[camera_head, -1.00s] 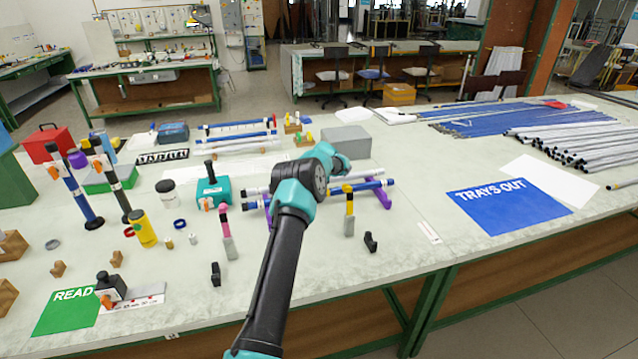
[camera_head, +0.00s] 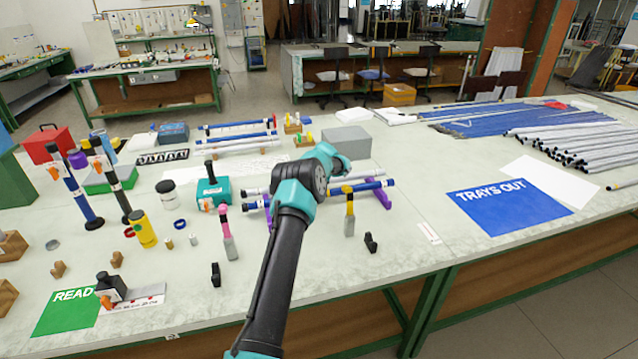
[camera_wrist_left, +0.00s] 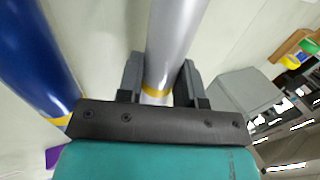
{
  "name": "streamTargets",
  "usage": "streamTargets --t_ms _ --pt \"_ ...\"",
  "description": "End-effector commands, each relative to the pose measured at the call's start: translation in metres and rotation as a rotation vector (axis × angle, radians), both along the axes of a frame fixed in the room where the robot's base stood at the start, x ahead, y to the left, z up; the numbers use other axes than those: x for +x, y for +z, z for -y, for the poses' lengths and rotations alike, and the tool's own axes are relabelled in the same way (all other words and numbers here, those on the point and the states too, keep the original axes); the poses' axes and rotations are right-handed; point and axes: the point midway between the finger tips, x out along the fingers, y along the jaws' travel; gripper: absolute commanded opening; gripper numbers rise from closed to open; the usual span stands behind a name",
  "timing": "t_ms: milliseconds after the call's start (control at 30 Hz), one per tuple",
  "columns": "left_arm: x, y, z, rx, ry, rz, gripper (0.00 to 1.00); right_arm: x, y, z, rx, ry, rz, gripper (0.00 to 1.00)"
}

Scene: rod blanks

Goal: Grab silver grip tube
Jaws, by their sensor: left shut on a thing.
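The silver grip tube (camera_wrist_left: 177,40) runs up the middle of the left wrist view, with a yellow band near the jaws. My left gripper (camera_wrist_left: 159,82) is shut on it, one dark finger on each side. In the head view the silver tube (camera_head: 357,175) lies on a purple rack (camera_head: 381,198), partly behind my left arm, whose fingertips are hidden there. A blue tube (camera_wrist_left: 32,50) lies beside it, apart from the jaws. My right gripper is in neither view.
A grey box (camera_head: 346,141) stands just behind the rack. A teal block (camera_head: 214,191) is to the left. A pink-topped tool (camera_head: 228,240) and a yellow-topped tool (camera_head: 349,214) stand in front. The table between the rack and the blue TRAYS OUT sheet (camera_head: 510,205) is mostly clear.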

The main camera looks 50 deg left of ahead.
Motion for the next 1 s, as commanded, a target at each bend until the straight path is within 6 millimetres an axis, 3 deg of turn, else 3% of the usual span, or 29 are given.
streamTargets --t_ms 233,700,1000 --pt "0.001 0.017 0.0 0.001 0.0 0.002 0.08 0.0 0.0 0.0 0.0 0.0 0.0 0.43" --pt "0.001 0.092 0.0 0.0 0.0 0.002 0.08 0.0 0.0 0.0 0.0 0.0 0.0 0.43" --pt "0.0 0.1 0.0 -0.001 0.0 0.0 0.08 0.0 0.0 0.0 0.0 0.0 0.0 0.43"
